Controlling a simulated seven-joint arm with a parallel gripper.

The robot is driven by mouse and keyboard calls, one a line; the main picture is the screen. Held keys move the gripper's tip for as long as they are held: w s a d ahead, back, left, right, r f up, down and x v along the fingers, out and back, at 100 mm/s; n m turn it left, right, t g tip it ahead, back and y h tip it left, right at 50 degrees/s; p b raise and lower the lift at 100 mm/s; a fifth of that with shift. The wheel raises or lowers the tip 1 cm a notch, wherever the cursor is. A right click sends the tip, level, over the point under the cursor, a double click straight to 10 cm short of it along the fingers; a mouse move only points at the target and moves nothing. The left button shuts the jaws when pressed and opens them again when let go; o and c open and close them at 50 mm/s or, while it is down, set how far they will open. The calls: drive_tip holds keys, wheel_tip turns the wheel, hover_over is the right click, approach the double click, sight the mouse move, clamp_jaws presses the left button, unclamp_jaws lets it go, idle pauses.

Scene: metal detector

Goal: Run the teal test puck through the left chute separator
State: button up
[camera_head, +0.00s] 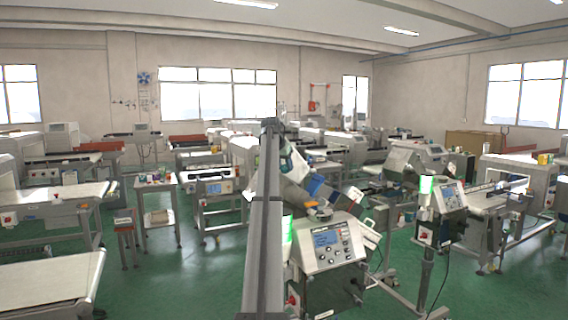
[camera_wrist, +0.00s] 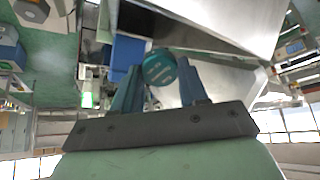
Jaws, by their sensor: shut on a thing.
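In the wrist view my gripper (camera_wrist: 160,92) is shut on the teal test puck (camera_wrist: 159,66), a small round disc with faint light print, held between the two blue-grey fingertips. A shiny metal chute (camera_wrist: 228,76) lies just beyond and to the right of the puck; I cannot tell whether they touch. In the head view my arm covers much of the middle, and the puck cannot be made out. The left chute separator (camera_head: 326,242), with a control panel and screen, stands just right of my arm. The right separator (camera_head: 447,196) stands farther right.
A blue box-like part (camera_wrist: 126,56) is left of the puck in the wrist view. A small table (camera_head: 158,184) with items and conveyor benches (camera_head: 50,208) stand to the left. Green floor (camera_head: 185,275) is open at the front left.

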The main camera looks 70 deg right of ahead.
drive_tip(key=o, duration=1.1)
